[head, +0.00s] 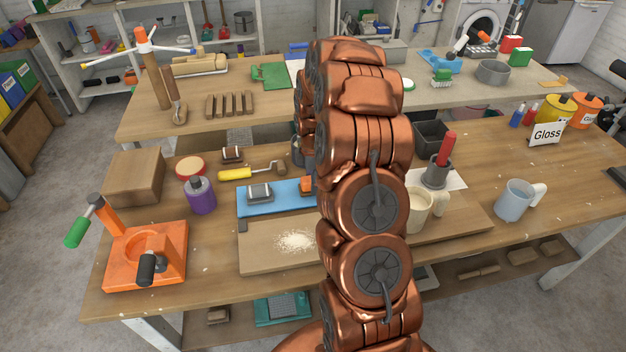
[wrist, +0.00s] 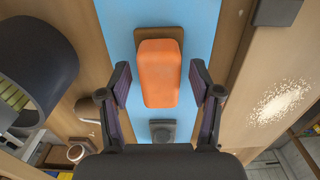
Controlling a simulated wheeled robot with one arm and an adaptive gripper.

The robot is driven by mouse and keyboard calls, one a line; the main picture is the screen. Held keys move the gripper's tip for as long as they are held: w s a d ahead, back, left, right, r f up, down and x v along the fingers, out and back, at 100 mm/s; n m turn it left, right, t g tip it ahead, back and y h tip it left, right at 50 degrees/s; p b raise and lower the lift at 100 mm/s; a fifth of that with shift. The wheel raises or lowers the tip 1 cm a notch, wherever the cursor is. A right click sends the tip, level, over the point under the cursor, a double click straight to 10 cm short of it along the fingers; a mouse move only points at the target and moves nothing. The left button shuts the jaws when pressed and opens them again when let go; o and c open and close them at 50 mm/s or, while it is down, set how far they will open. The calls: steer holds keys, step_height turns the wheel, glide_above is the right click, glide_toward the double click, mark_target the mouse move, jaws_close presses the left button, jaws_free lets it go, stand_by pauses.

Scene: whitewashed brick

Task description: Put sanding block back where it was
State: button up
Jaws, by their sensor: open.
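An orange block (wrist: 160,72), which looks like the sanding block, lies on a blue mat (wrist: 205,20) in the wrist view. My gripper (wrist: 166,82) is open, with one finger on each side of the block and a gap at both sides. In the head view the orange block (head: 306,185) shows partly at the left edge of my arm, on the right of the blue mat (head: 285,208). My arm hides the gripper there. A grey block (head: 259,193) sits on the mat to its left; it also shows in the wrist view (wrist: 162,130).
A wooden board with pale powder (head: 296,241) lies in front of the mat. A yellow-handled roller (head: 236,174) and purple bottle (head: 200,196) are nearby. A dark cylindrical container (wrist: 35,65) stands close left of my gripper. A cream mug (head: 418,210) is right of my arm.

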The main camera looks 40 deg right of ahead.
step_height(320, 180, up, 12)
steer(key=b, duration=0.3)
steer(key=shift+r, duration=0.15)
steer(key=s+a+r+m, duration=0.3)
steer(key=s+a, duration=0.4)
steer(key=a, duration=0.2)
steer(key=s+a+r+m, duration=0.3)
steer(key=s+a, duration=0.4)
steer(key=a, duration=0.2)
steer(key=s+a+m+g, duration=0.1)
steer(key=s+a+m, duration=0.2)
steer(key=s, duration=0.6)
steer(key=s+a+f+m, duration=0.1)
steer(key=s+a+m, duration=0.2)
steer(key=s, duration=0.7)
steer(key=shift+a+f+m+g, duration=0.25)
steer(key=shift+a+m+g, duration=0.15)
steer(key=shift+a, duration=0.25)
